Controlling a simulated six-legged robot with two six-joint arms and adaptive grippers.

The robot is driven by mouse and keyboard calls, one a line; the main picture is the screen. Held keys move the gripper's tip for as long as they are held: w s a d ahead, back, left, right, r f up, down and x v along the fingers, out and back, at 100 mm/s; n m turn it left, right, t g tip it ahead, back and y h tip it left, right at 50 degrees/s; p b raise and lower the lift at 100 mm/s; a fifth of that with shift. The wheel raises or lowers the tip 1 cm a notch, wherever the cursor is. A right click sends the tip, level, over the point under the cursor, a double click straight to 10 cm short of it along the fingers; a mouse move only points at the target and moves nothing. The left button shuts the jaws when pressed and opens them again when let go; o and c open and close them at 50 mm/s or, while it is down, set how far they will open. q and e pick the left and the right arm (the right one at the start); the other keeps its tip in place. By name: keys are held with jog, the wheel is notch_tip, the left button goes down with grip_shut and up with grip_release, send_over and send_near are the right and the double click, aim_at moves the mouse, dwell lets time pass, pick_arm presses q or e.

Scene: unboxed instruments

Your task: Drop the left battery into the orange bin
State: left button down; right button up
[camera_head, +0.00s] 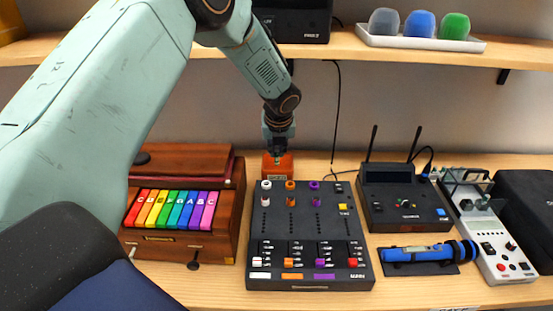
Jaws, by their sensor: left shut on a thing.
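The orange bin (277,167) stands behind the black mixer, against the wall side of the desk; the mixer hides its lower part. My left gripper (277,152) points down at the top of the bin, its fingertips at the rim. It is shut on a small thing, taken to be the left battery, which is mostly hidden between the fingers. I cannot tell whether the fingertips are inside the bin or just above it. No other battery can be made out. My right gripper is not in view.
The black mixer (310,223) stands in front of the bin. A wooden box with rainbow keys (172,209) is left, a black device with antennas (403,196) right. A blue flashlight (415,253) lies on a dark mat. A shelf (340,47) runs above, behind my left arm.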

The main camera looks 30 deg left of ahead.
aim_at(278, 153)
pick_arm(q)
jog(key=w+f, duration=0.1)
jog(key=w+a+f, duration=0.1)
jog(key=f, duration=0.1)
jog(key=shift+w+f, duration=0.15)
jog(key=f, duration=0.1)
jog(key=f+p, duration=0.1)
jog(key=f, duration=0.1)
jog(key=shift+w+a+f, duration=0.1)
jog(key=shift+a+f, duration=0.1)
jog(key=shift+a, duration=0.15)
jog(key=shift+w+d+f, duration=0.1)
jog(key=shift+f, duration=0.15)
jog(key=shift+d+r, duration=0.15)
jog(key=shift+d, duration=0.05)
jog(key=shift+a+f+b, duration=0.2)
jog(key=shift+f+b, duration=0.15)
jog(key=shift+f, duration=0.4)
jog(key=c, duration=1.6)
grip_release()
jog(key=shift+d+r, duration=0.15)
jog(key=shift+o, duration=1.1)
